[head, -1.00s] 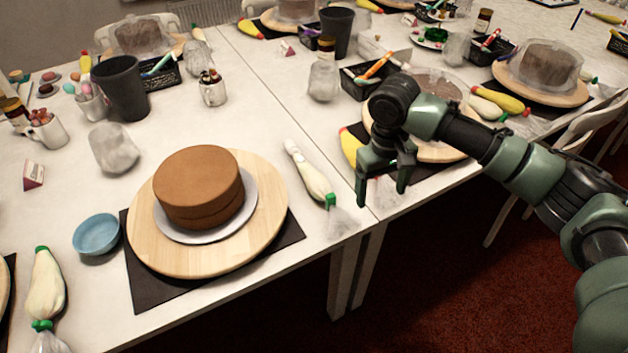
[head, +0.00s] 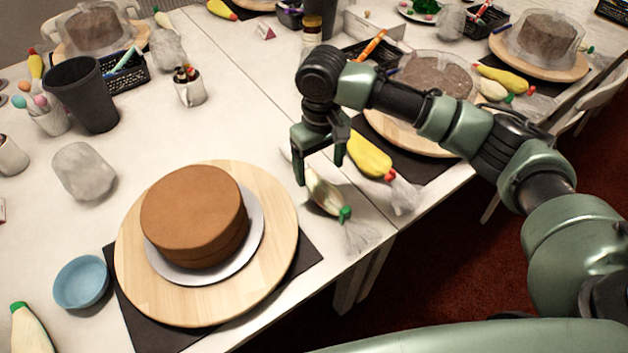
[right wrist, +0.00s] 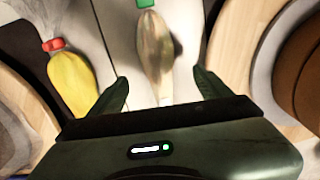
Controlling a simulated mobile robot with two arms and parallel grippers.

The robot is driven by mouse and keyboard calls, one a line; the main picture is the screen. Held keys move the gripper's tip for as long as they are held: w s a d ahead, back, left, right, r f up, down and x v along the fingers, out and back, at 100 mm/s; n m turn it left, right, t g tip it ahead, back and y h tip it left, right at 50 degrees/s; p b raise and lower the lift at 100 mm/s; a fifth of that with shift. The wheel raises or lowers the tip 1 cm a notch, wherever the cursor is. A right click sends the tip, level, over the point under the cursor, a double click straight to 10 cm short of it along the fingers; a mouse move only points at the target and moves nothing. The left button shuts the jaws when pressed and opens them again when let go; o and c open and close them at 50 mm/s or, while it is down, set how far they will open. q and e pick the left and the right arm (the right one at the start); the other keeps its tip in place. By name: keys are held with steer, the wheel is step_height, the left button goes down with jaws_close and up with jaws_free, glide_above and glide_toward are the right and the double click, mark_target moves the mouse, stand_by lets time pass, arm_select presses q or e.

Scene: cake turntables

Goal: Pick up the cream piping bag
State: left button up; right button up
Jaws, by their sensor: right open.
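A cream piping bag with a green collar (head: 328,196) lies on the white table, just right of the wooden turntable with the brown cake. It also shows in the right wrist view (right wrist: 155,50), lying lengthwise between the two fingers. My right gripper (head: 319,178) is open above the bag, its fingers pointing down; in the right wrist view (right wrist: 160,92) nothing is held. The bag's narrow end is partly hidden by the gripper in the head view. Another cream piping bag (head: 30,332) is cut off at the lower left. My left gripper is not in view.
The turntable (head: 280,215) stands close left of the bag, its brown cake (head: 195,215) on top. A yellow piping bag with a red collar (head: 370,155) lies close right, beside another turntable (head: 410,137). The table's front edge is near.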

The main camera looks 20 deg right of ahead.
mark_target(322, 184)
steer(key=f, duration=0.2)
steer(key=s+f, duration=0.1)
steer(key=shift+d, duration=0.3)
step_height(322, 184, down, 3)
steer(key=shift+w+f, duration=0.1)
steer(key=shift+f, duration=0.25)
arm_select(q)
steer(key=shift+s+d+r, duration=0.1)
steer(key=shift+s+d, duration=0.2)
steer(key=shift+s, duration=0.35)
arm_select(e)
steer(key=c, duration=0.9)
